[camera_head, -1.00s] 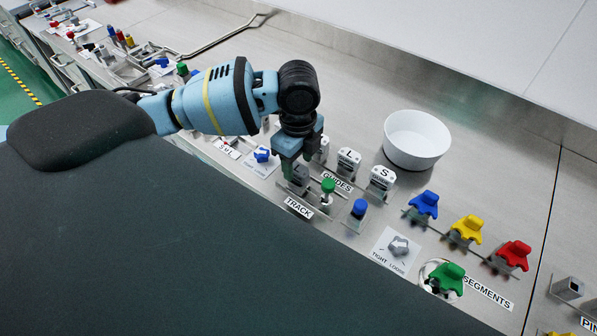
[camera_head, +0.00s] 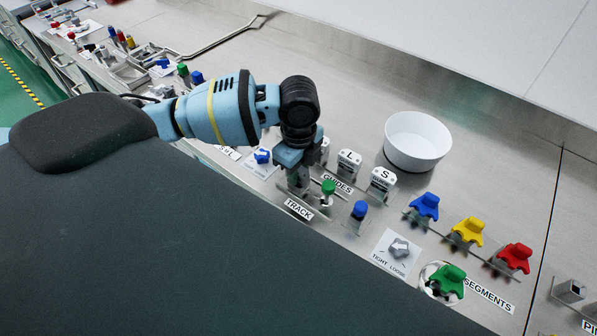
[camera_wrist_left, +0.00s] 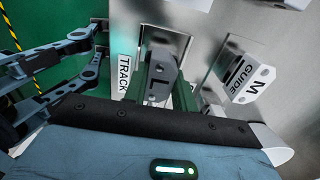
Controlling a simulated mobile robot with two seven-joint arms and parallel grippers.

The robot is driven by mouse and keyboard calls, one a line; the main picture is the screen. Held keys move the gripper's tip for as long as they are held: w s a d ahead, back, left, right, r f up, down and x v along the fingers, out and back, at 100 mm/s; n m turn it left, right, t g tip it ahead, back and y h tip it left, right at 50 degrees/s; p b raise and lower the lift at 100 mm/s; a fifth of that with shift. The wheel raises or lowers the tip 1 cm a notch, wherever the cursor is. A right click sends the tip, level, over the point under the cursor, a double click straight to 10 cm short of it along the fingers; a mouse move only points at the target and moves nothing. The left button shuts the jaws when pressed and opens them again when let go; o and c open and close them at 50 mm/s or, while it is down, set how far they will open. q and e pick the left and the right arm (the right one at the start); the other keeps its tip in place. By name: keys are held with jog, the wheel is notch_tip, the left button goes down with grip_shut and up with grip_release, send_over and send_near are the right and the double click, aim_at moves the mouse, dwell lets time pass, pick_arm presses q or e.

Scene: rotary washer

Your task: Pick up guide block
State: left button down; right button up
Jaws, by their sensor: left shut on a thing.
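The guide block appears to be the grey block (camera_wrist_left: 163,72) with a round hole, upright at the plate labelled TRACK (camera_head: 298,209) in the left wrist view. My left gripper (camera_head: 299,184) is over it from above, shut on it. In the head view the fingers mostly hide the block. I cannot tell whether it still touches the track. White guides marked L (camera_head: 348,162) and S (camera_head: 382,181) stand in the GUIDES row; one marked M (camera_wrist_left: 248,82) is right of the block in the left wrist view. My right gripper is not in view.
Green (camera_head: 328,188) and blue (camera_head: 359,209) knobs stand close to the right of my left gripper. A white bowl (camera_head: 417,142) stands behind the guides. Blue, yellow, red and green segments (camera_head: 447,278) are further right. The counter behind the guides is mostly clear.

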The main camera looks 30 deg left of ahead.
pick_arm(q)
jog(key=shift+r, duration=0.15)
